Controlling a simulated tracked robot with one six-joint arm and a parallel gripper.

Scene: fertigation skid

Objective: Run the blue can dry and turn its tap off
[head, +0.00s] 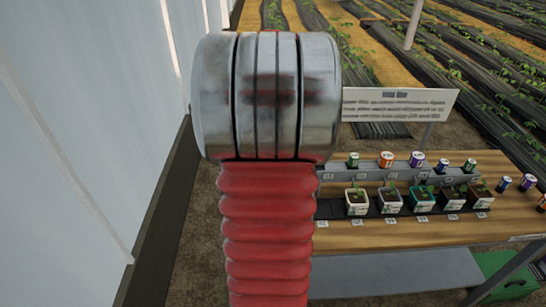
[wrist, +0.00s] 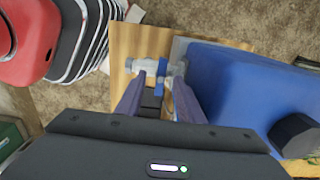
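The blue can (wrist: 235,90) fills the right of the wrist view, with a black cap (wrist: 296,137) at its lower right. Its pale tap (wrist: 147,66) sticks out to the left above a wooden board, with a small blue handle (wrist: 160,84) on it. My gripper (wrist: 160,77) is open, one finger on each side of the blue handle, with gaps seeming to show beside it. I cannot tell if a finger touches it. Whether liquid runs from the tap cannot be seen. The head view shows neither the blue can nor my gripper.
In the head view, a wooden bench (head: 410,232) carries potted seedlings and small tins at right, with a sign (head: 400,105) behind. A pale wall (head: 80,120) stands left.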

